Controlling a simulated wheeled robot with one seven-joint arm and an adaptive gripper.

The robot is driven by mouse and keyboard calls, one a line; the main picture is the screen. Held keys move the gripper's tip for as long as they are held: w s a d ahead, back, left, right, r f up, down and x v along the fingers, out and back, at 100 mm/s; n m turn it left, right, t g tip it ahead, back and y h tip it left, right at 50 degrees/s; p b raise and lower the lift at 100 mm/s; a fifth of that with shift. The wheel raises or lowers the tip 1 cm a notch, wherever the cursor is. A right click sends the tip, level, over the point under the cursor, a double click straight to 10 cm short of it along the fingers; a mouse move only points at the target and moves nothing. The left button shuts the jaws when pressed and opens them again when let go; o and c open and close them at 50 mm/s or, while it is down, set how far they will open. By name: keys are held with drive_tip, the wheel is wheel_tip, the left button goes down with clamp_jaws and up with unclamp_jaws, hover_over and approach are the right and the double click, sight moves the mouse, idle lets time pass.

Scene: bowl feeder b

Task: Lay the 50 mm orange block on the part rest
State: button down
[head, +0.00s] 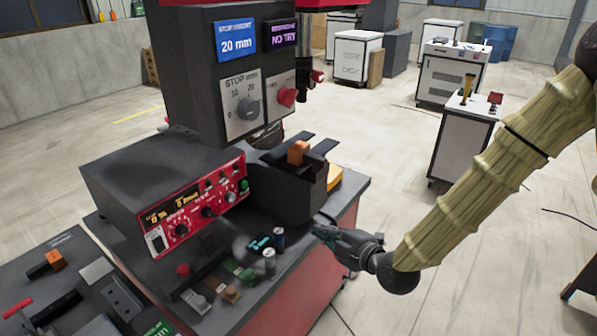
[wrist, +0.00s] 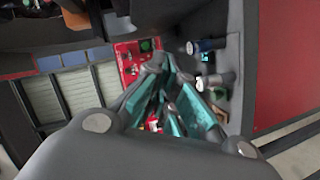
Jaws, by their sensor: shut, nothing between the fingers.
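One orange block (head: 298,152) sits on top of the dark block-shaped fixture (head: 290,190) at the right of the bench. Another orange block (head: 55,259) lies on a dark piece on the left-hand table. I cannot tell their sizes, nor which surface is the part rest. My gripper (head: 318,228) is at the bench's right edge, below and in front of the fixture, apart from both blocks. In the wrist view my gripper (wrist: 167,82) has its teal-padded fingers closed together with nothing between them. No orange block shows clearly there.
Two small cylinders (head: 279,237) (head: 269,260) stand on the bench just left of my gripper. A red-fronted control box (head: 200,205) fills the bench's left part. The dark stop panel (head: 240,75) hangs above.

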sight(309, 156)
wheel_tip(309, 156, up, 11)
drive_tip(key=w+a+n+t+y, duration=0.1)
drive_tip(key=w+n+t+y, duration=0.15)
drive_tip(key=n, duration=0.25)
drive_tip(key=shift+g, duration=0.25)
drive_tip(key=p+x, duration=0.4)
drive_tip(key=x, duration=0.5)
drive_tip(key=shift+w+a, duration=0.1)
drive_tip(key=shift+w, duration=0.05)
drive_tip(key=shift+w+p, duration=1.2)
drive_tip(key=shift+w, duration=1.05)
drive_tip(key=shift+f, duration=0.15)
